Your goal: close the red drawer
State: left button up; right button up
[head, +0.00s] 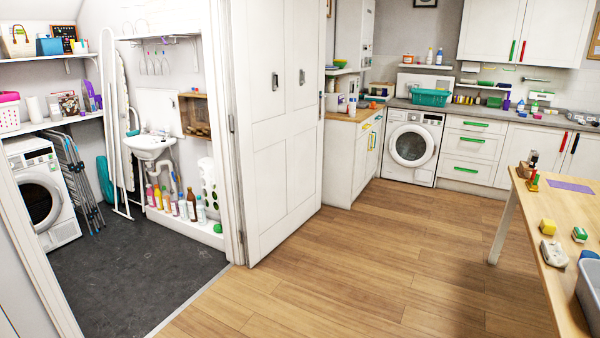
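I cannot make out a clearly red drawer in the head view. A white three-drawer unit (455,152) with green handles stands right of the washing machine, and its drawers look shut. The side cabinet (350,160) under the wooden counter has small coloured handles, seen at a steep angle; I cannot tell whether a drawer there is red or open. A red handle (563,141) is on a white lower cabinet at the far right, which looks like a door. Neither of my grippers is in view.
An open white door (280,130) stands between the laundry nook and the kitchen. A wooden table (560,275) with small items and a grey bin (590,295) is at the right. The wooden floor (370,260) between them is clear.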

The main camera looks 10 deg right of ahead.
aim_at(344, 108)
jog(key=i+l+z, duration=0.55)
jog(key=i+z, duration=0.2)
jog(key=i, duration=0.3)
jog(key=i+z, duration=0.35)
jog(key=i, duration=2.2)
jog(key=i+l+u, duration=0.15)
jog(key=i+u, duration=0.25)
jog(key=i, duration=0.25)
jog(key=i+l+u, duration=0.4)
jog(key=i, duration=0.2)
jog(key=i+l+u, duration=0.4)
jog(key=i+l, duration=0.1)
jog(key=i, duration=0.05)
